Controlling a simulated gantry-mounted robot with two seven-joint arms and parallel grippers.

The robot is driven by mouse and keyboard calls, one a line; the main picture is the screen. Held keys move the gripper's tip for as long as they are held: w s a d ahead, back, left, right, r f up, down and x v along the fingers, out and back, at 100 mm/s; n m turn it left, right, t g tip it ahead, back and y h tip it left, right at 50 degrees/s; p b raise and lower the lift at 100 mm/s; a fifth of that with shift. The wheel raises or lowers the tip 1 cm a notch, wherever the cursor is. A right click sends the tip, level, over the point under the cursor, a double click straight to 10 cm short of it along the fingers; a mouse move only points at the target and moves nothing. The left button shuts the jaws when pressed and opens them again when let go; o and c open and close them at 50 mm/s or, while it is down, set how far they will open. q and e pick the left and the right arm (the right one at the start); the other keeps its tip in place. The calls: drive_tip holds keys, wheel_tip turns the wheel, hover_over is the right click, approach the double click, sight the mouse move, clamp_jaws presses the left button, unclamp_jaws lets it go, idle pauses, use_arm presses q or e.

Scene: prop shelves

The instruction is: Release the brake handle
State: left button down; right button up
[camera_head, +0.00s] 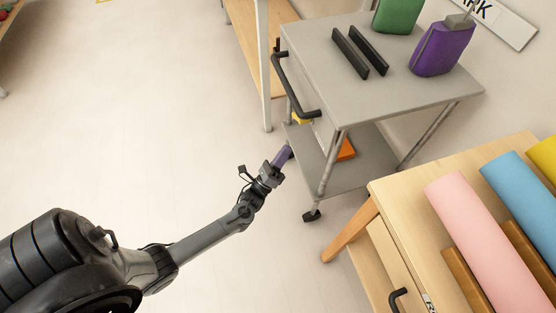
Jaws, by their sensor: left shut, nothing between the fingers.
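A grey two-level cart (370,85) stands at the upper right. A black bar handle (287,88) is fixed along its left side; I cannot tell if this is the brake handle. My left gripper (281,157) is at the cart's lower left side, below the black handle and apart from it in the picture. The gripper is shut. A purple part shows at its tip, with a dark end beside the lower shelf; I cannot tell whether it touches the cart. My right gripper is out of view.
A purple container (441,50) and a green container (397,15) stand on the cart beside two black bars. An orange block (346,150) lies on the lower shelf. A wooden cabinet with pink (480,240) and blue rolls is at the lower right. The floor (130,130) on the left is clear.

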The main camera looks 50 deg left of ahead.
use_arm(q)
drive_tip(key=w+a+r+p, duration=0.1)
drive_tip(key=w+a+r, duration=0.1)
drive_tip(key=w+r, duration=0.2)
wheel_tip(320, 180, up, 2)
drive_tip(key=shift+w+a+p, duration=0.15)
drive_tip(key=shift+w+p, duration=0.25)
drive_tip(key=shift+f+h, duration=0.1)
drive_tip(key=shift+h, duration=0.2)
drive_tip(key=shift+w+a+m+b, duration=0.1)
drive_tip(key=shift+a+m+b, duration=0.1)
drive_tip(key=shift+m+b, duration=0.3)
